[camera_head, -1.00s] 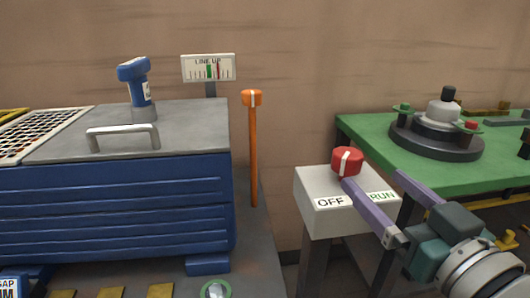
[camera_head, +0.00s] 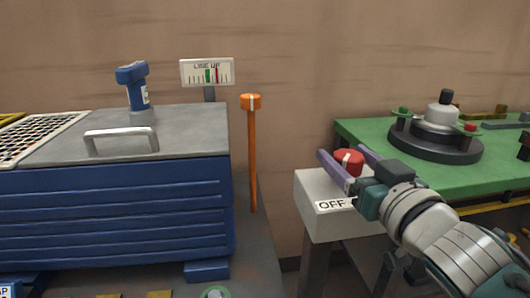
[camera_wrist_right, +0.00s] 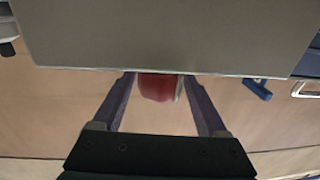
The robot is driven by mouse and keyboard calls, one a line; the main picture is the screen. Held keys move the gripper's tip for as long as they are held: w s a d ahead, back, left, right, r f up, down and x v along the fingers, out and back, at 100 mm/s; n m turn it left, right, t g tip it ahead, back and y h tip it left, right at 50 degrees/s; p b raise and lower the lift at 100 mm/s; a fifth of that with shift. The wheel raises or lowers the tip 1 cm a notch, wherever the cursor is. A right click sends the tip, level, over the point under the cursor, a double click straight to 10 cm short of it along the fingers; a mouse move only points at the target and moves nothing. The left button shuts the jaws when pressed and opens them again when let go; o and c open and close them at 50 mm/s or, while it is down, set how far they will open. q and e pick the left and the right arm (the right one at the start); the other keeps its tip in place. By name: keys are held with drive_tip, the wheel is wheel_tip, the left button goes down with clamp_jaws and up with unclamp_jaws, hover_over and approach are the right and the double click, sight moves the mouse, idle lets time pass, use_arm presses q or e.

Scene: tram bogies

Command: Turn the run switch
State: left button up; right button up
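The run switch is a red knob (camera_head: 349,160) with a white stripe, on top of a light grey box (camera_head: 322,186) on a stand. An OFF label (camera_head: 331,205) shows on the box; the RUN label is hidden behind my right gripper. My right gripper (camera_head: 342,153) is open, with one purple finger on each side of the knob. In the right wrist view the red knob (camera_wrist_right: 157,87) sits between the two spread fingers, with a gap visible on each side. My left gripper is not in view.
A green table (camera_head: 470,177) with a dark round fixture (camera_head: 436,143) stands close behind and right of the box. A blue cabinet (camera_head: 110,212) fills the left, with an orange post (camera_head: 253,160) beside it. A LINE UP gauge (camera_head: 207,72) stands behind.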

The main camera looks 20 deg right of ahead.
drive_tip(key=c, duration=1.1)
